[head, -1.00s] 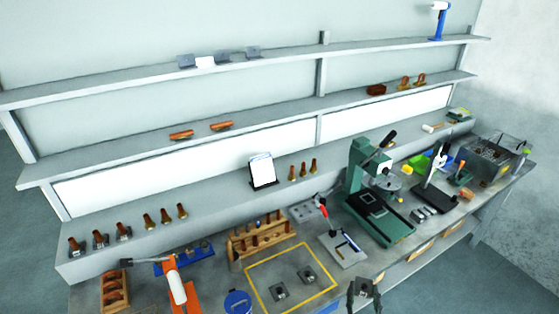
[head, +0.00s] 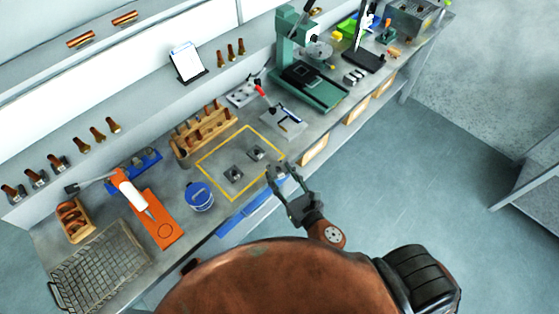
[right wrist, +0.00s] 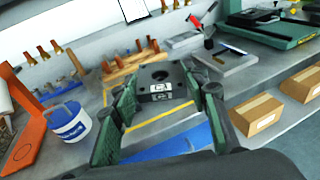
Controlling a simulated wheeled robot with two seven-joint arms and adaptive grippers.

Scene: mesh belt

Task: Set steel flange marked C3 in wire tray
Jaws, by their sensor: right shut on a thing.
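My right gripper (head: 280,172) is shut on a dark steel flange (right wrist: 158,76), held at the bench's front edge beside the yellow-framed area. In the right wrist view the flange sits between the two green-padded fingers, showing a round hole on top and a small white label on its near face. The label's characters are too small to read surely. Two similar flanges, one (head: 234,174) nearer and one (head: 257,153) farther, lie inside the yellow outline; their marks are unreadable. A wire tray (head: 98,262) with a mesh bottom lies empty at the bench's left end. My left gripper is out of view.
Between the yellow area and the tray stand a blue-and-white tub (head: 199,197) and an orange stand (head: 158,222). A wooden rack (head: 203,133) is behind the yellow outline. A green press (head: 310,85) stands farther right. Open floor lies in front of the bench.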

